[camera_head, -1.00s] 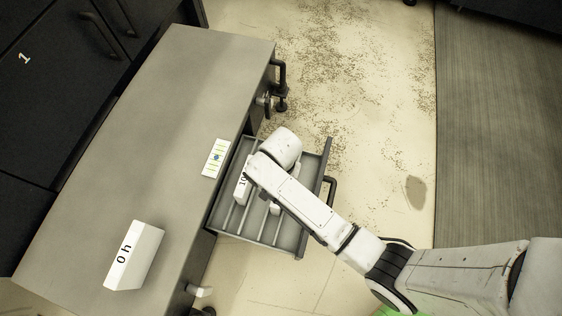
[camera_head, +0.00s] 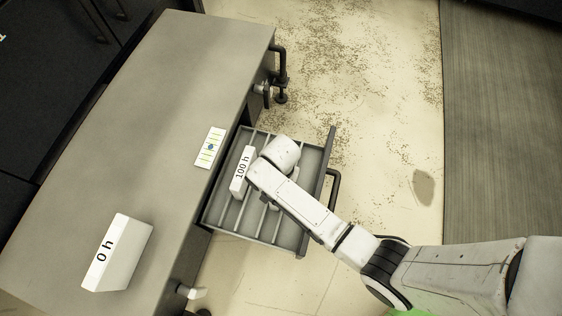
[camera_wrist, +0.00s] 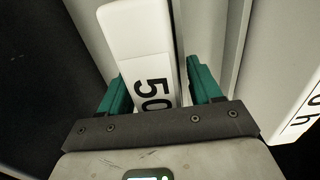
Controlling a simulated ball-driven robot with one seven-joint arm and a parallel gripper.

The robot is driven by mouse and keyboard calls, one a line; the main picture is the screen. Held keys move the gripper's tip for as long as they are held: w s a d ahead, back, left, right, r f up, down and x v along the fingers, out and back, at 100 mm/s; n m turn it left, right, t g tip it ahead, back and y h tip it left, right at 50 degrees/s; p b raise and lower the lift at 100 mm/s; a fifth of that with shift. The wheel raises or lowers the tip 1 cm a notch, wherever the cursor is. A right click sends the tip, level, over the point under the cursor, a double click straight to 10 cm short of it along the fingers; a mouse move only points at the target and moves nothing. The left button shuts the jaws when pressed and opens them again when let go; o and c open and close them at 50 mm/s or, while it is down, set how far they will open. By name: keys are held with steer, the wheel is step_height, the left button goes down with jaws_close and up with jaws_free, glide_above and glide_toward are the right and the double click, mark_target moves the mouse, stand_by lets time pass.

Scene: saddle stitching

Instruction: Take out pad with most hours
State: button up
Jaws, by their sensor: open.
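A white pad marked "100 h" (camera_head: 242,172) stands in the open drawer (camera_head: 313,159), left of my arm in the head view. Part of it, with an "h", shows at the right edge of the wrist view (camera_wrist: 302,110). A white pad with "50" on it (camera_wrist: 138,32) lies in the wrist view between the teal fingers of my gripper (camera_wrist: 160,85). The gripper is open, one finger on each side of this pad; I cannot tell if they touch it. A white pad marked "0 h" (camera_head: 117,254) sits on the cabinet top. In the head view my arm hides the gripper.
The drawer has thin dividers and a dark handle (camera_head: 333,188) on its outer side. The grey cabinet top (camera_head: 150,110) also carries a small white card with green stripes (camera_head: 210,147). Bare floor lies to the right.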

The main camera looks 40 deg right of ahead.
steer(key=shift+f, duration=0.25)
steer(key=c, duration=1.1)
